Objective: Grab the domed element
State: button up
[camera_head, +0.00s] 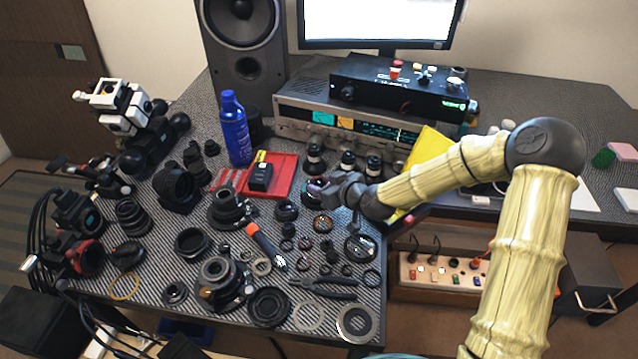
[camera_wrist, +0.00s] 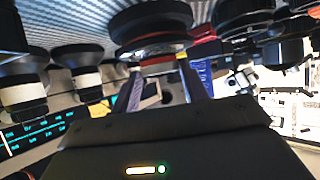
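My gripper (camera_head: 322,189) is over the middle of the bench, its tips near a small dark round part with a purple sheen (camera_head: 315,186). In the wrist view the two fingers (camera_wrist: 161,78) stand apart. A round black piece with a red line and pale lower ring (camera_wrist: 158,45) lies at or between their tips. I cannot tell whether the fingers touch it or whether it is the domed element. The gripper body hides part of this area in the head view.
Several lens barrels and rings crowd the bench, with a larger barrel (camera_head: 229,208) to the left. A red tray (camera_head: 286,166) and blue can (camera_head: 235,130) stand behind left. Black-and-white cylinders (camera_head: 347,162) stand just behind my gripper. An orange-handled screwdriver (camera_head: 264,243) lies in front.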

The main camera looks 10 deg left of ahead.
notch_tip(320, 180, up, 10)
jog(key=shift+p, duration=0.65)
dwell(0.6)
